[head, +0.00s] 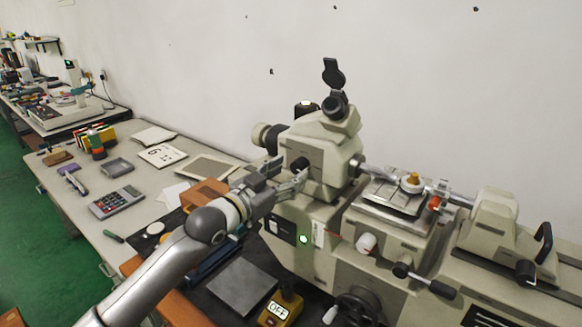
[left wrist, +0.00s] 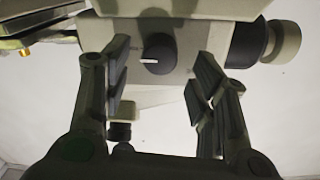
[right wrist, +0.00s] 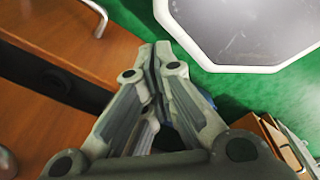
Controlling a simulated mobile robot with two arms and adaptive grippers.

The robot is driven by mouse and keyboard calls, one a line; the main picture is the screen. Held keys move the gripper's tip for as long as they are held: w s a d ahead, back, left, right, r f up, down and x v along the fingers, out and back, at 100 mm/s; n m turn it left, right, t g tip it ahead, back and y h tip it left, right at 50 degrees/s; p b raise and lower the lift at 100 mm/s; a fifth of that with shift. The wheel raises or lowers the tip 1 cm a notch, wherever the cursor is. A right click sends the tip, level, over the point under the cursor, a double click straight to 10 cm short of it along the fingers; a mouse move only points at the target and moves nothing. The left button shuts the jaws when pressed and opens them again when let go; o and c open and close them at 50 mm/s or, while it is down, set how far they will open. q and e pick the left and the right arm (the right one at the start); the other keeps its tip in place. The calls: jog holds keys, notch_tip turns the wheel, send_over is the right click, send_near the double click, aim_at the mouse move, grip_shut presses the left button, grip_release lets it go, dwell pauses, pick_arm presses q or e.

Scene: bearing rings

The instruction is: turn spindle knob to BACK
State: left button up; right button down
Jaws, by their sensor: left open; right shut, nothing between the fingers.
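The spindle knob (left wrist: 157,52) is a dark round knob with a white pointer line on the front of the machine's head. In the left wrist view the line points to the picture's left. In the head view the knob (head: 299,163) shows just beyond my left fingertips. My left gripper (head: 288,174) is open in front of the machine. In the left wrist view its fingers (left wrist: 162,70) stand apart on either side of the knob, and I see no clear contact. My right gripper (right wrist: 160,52) is shut and empty, over the floor beside wooden furniture.
The beige machine (head: 337,140) stands against the wall, with an eyepiece on top and a stage at right. A yellow box marked OFF (head: 279,308) and a grey plate (head: 242,287) lie below my left arm. A calculator (head: 117,202) lies on the bench at left.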

pick_arm(q)
jog(key=shift+x, duration=0.95)
jog(key=c, duration=1)
